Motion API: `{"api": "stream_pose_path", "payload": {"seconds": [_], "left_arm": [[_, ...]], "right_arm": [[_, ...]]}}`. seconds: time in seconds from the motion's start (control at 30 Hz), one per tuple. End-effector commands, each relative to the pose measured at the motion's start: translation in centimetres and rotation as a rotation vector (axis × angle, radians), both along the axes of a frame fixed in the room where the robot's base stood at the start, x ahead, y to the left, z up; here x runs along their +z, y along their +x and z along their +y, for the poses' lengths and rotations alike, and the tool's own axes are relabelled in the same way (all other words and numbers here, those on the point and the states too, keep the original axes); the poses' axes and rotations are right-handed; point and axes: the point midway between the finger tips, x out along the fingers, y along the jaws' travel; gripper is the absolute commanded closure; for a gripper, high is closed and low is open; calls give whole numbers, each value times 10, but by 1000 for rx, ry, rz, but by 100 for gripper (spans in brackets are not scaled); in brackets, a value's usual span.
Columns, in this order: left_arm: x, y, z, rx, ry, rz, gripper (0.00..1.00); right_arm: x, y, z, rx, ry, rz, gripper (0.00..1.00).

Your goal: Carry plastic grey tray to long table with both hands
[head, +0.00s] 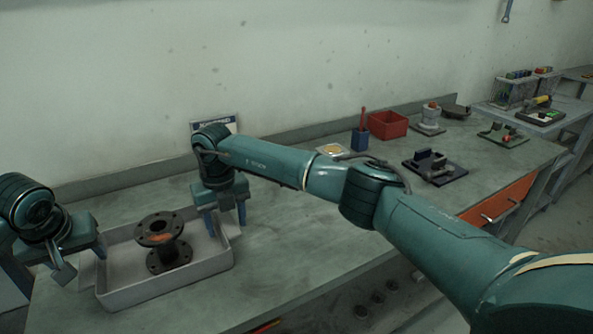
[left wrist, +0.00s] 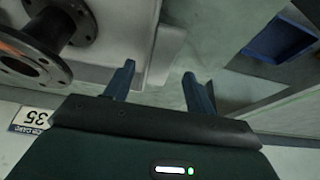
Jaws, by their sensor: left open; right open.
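The grey plastic tray (head: 165,288) sits on the near left part of a long grey workbench (head: 290,262). A dark flanged valve body (head: 160,241) stands in it, and a flange shows in the left wrist view (left wrist: 50,62). My left gripper (head: 48,270) is open at the tray's left end. In the left wrist view its two fingers (left wrist: 160,82) are apart, just short of the tray's end lip (left wrist: 168,45). My right gripper (head: 225,218) is open, pointing down at the tray's right end; whether it touches the rim is unclear.
Further along the bench are a red bin (head: 387,125), a blue cup (head: 360,140) and a dark fixture (head: 432,167). A side table (head: 545,120) with racks stands at far right. My right arm crosses above the bench. The bench middle is fairly clear.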

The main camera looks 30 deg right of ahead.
Motion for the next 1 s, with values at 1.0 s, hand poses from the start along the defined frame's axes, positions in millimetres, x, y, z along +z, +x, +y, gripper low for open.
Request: {"api": "stream_pose_path", "payload": {"seconds": [1.0], "left_arm": [[71,-29,0,1,1,-1,45]], "right_arm": [[95,0,0,0,0,-3,45]]}}
